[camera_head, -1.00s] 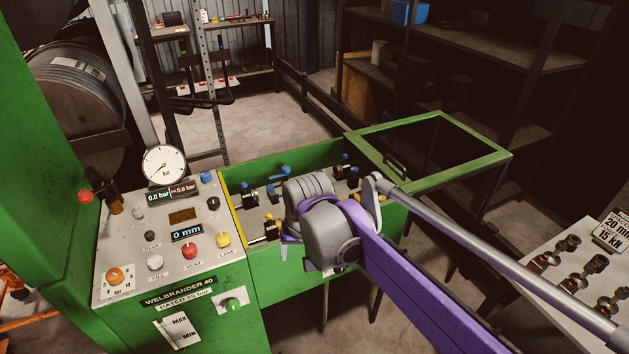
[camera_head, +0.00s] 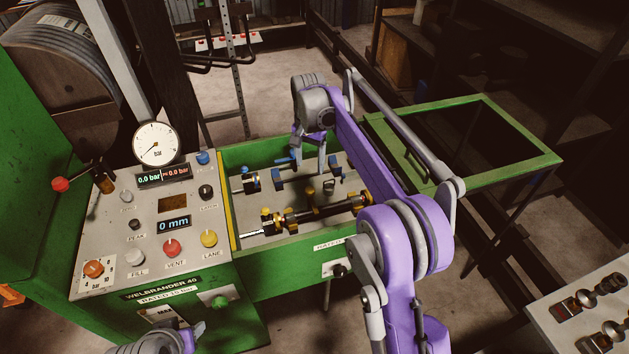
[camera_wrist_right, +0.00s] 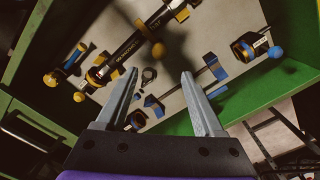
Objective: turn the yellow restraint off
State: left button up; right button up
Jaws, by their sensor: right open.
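A black hose assembly (camera_head: 325,211) with yellow fittings lies across the front of the green tray. Yellow knobs and blocks, such as the one at its left end (camera_head: 277,222), sit along it; which is the restraint I cannot tell. In the right wrist view the black assembly (camera_wrist_right: 125,55) lies at upper left, with a yellow ball knob (camera_wrist_right: 158,50) beside it. My right gripper (camera_head: 309,168) points down over the tray, behind the assembly. Its fingers (camera_wrist_right: 158,76) are apart with nothing held; a small grey ring part shows beyond them. My left gripper's jaws are out of view.
Blue-knobbed clamps (camera_head: 250,183) stand along the back of the tray. A control panel (camera_head: 130,215) with gauge, displays and buttons is at left. A green open frame (camera_head: 540,160) is at right. A table with fittings (camera_head: 590,320) is at lower right.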

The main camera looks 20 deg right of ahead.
aim_at(310, 189)
notch_tip(310, 189, down, 10)
jog(key=shift+s+a+f, duration=0.1)
jog(key=shift+s+f, duration=0.05)
dwell(0.3)
grip_shut()
dwell(1.4)
